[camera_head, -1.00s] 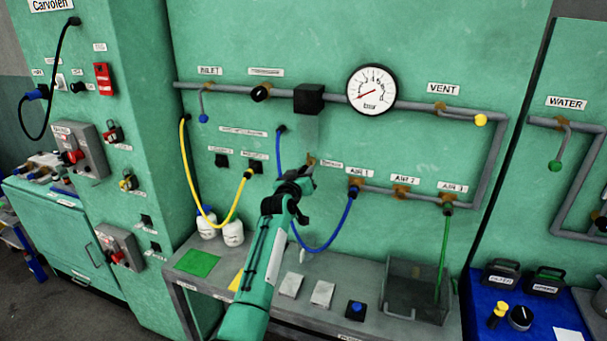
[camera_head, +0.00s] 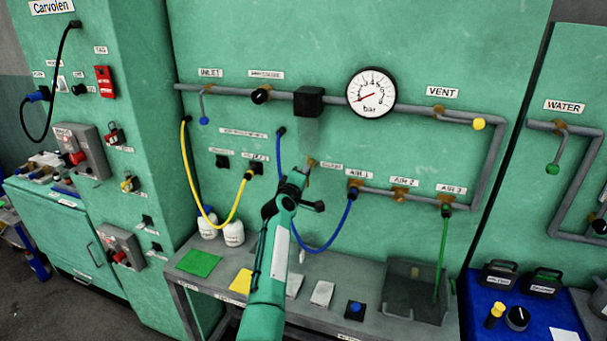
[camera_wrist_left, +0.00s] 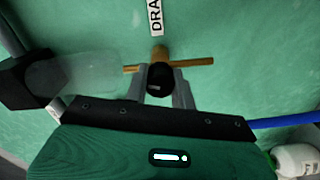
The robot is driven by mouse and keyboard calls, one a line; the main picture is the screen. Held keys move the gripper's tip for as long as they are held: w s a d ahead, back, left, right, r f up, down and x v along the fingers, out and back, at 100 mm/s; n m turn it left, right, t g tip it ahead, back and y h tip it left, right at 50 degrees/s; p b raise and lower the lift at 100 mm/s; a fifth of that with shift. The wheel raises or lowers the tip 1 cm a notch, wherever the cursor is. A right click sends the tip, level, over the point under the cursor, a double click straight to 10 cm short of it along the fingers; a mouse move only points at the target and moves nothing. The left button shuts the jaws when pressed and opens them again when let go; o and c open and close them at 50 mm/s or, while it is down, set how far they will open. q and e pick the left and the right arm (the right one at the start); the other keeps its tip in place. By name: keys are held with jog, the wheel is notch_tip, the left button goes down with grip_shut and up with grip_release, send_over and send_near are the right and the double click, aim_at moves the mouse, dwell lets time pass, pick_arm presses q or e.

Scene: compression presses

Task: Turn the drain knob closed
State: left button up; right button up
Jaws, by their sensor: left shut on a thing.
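The drain knob (camera_wrist_left: 195,62) is a brass cross-bar handle on the green panel, below a label that reads "DRA" in the left wrist view. In the head view only a small brass part of the drain knob (camera_head: 310,163) shows past my arm. My left gripper (camera_wrist_left: 161,82) is at the knob, with its two fingers on either side of the dark round centre and shut on it. In the head view my left gripper (camera_head: 298,176) reaches up to the panel, and its fingers are largely hidden. My right gripper is not in view.
A black block (camera_head: 308,101) and the pressure gauge (camera_head: 371,91) sit on the pipe above. A blue hose (camera_head: 338,232) hangs just right of my arm and a yellow hose (camera_head: 218,222) to the left. The grey bench (camera_head: 384,322) is below.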

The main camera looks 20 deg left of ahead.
pick_arm(q)
jog(key=shift+n+p, duration=0.4)
jog(key=shift+n, duration=1.2)
jog(key=shift+f, duration=0.1)
jog(key=o, duration=1)
jog(key=shift+s, duration=0.1)
